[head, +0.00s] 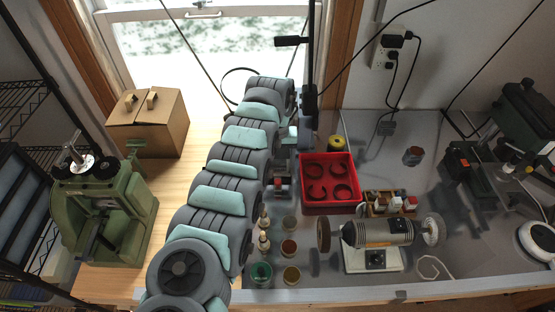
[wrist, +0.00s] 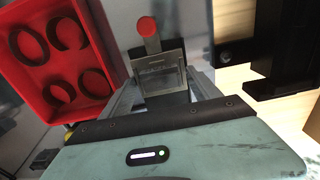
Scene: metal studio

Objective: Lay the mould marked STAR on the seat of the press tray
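My gripper (wrist: 162,84) points away from the wrist camera, its grey fingers on either side of a small metal piece (wrist: 160,78) with a pale plate face. A dark block (wrist: 136,63) with a red round knob (wrist: 147,27) shows just beyond. I cannot tell whether the fingers touch the metal piece or only stand around it. In the head view a small dark item with red on it (head: 283,184) shows beside my arm; my arm hides most of the gripper. No STAR marking is legible, and I cannot make out the press tray's seat.
A red bin (head: 328,208) with several dark rings stands right of my arm. A bench grinder (head: 378,233), jars (head: 288,248) and wooden pegs (head: 264,241) are nearer. A black upright with a lever (head: 292,41) rises behind. A green machine (head: 100,215) and cardboard box (head: 148,122) stand left.

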